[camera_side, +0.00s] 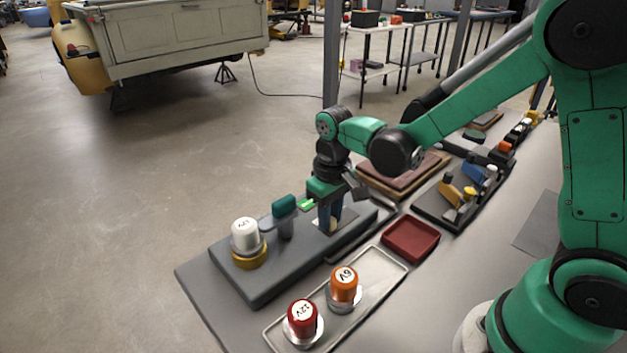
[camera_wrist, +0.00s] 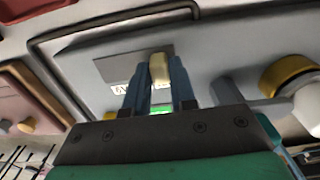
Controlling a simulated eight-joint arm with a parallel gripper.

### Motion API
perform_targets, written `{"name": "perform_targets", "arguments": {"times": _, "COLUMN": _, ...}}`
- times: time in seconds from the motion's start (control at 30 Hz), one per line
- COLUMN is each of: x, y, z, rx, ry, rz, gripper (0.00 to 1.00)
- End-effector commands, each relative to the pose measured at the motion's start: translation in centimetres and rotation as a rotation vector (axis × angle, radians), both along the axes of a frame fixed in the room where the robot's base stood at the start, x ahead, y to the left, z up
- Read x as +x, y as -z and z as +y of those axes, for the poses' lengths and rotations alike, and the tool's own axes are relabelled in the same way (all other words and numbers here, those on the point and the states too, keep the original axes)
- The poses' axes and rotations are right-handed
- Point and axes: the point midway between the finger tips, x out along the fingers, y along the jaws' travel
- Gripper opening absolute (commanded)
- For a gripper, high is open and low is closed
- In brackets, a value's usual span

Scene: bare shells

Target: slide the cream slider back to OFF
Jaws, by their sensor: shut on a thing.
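In the side view my gripper (camera_side: 329,218) points down at the plate near the right part of the grey panel (camera_side: 262,280). The fingers mostly hide the slider there. Dark lettering on a white label shows by the fingers in the wrist view, partly covered, so I cannot read the slider's position.
On the panel stand a teal-topped handle (camera_side: 284,206) and a white cap (camera_side: 245,233) in a yellow ring, left of my gripper. In front, a metal tray (camera_side: 378,291) holds a red cap (camera_side: 302,318) and an orange cap (camera_side: 345,284). A red dish (camera_side: 410,239) lies to the right.

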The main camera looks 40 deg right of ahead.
Motion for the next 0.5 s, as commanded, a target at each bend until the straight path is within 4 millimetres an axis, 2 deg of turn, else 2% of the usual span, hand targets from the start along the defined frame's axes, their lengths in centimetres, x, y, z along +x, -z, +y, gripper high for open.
{"name": "perform_targets", "arguments": {"times": 0.23, "x": 0.0, "y": 0.0, "z": -2.4, "rx": 0.0, "ry": 0.004, "rz": 0.001, "gripper": 0.0}}
{"name": "perform_targets", "arguments": {"times": 0.47, "x": 0.0, "y": 0.0, "z": -2.5, "rx": 0.0, "ry": -0.001, "rz": 0.0, "gripper": 0.0}}
{"name": "perform_targets", "arguments": {"times": 0.5, "x": 0.0, "y": 0.0, "z": -2.5, "rx": 0.0, "ry": -0.001, "rz": 0.0, "gripper": 0.24}}
